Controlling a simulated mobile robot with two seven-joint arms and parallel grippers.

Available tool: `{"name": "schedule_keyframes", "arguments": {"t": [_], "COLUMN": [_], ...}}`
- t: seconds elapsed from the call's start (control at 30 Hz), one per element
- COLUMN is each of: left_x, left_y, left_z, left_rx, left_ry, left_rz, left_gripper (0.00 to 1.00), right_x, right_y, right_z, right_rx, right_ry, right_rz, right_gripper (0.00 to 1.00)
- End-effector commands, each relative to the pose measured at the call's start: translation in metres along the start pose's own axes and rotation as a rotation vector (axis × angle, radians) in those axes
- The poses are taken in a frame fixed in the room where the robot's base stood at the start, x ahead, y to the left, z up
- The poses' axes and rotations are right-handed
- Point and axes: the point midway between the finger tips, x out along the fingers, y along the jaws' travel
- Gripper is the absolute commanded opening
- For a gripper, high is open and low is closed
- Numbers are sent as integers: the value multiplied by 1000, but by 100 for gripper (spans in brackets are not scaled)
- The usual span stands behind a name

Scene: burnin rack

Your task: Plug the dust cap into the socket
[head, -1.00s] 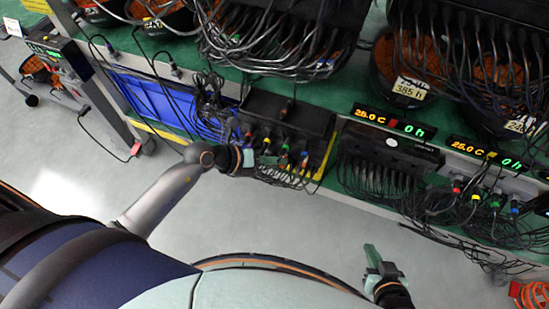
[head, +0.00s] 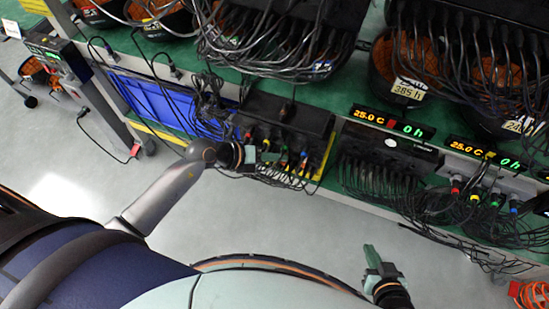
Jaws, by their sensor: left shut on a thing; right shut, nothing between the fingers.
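My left gripper (head: 250,155) is at the front face of a black box (head: 292,115) on the rack's lower shelf, by a row of coloured connectors (head: 283,150). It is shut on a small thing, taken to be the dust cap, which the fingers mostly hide. The socket cannot be made out for certain among the connectors and cables, so I cannot tell whether the cap touches it. My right gripper (head: 372,257) is shut and empty, above the floor at the lower right, away from the rack.
Black cables hang densely around the box. To its right are another black unit (head: 390,150) and a grey unit (head: 487,182) with coloured plugs. A blue bin (head: 165,103) sits to the left. Orange-filled bowls (head: 403,65) stand above. The floor (head: 290,225) in front is clear.

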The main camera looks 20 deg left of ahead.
Motion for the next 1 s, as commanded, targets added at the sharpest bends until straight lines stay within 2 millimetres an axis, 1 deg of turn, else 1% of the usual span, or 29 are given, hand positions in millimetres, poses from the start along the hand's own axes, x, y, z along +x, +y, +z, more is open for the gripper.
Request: {"name": "schedule_keyframes", "arguments": {"t": [0.4,0.43,0.7,0.73,1.0], "left_x": [6,6,6,6,6], "left_y": [0,0,0,0,0], "left_z": [9,8,8,8,8], "left_rx": [0,-1,0,0,0], "left_ry": [0,1,0,0,0], "left_rz": [-1,-1,0,0,0], "left_gripper": [0,20,51,52,52], "right_x": [0,0,0,0,1], "right_y": [0,0,0,0,0], "right_z": [3,2,2,2,0], "right_rx": [0,0,0,0,0], "right_ry": [-3,-3,-3,-3,2], "right_rz": [0,0,0,0,1], "right_gripper": [0,0,0,0,0]}}
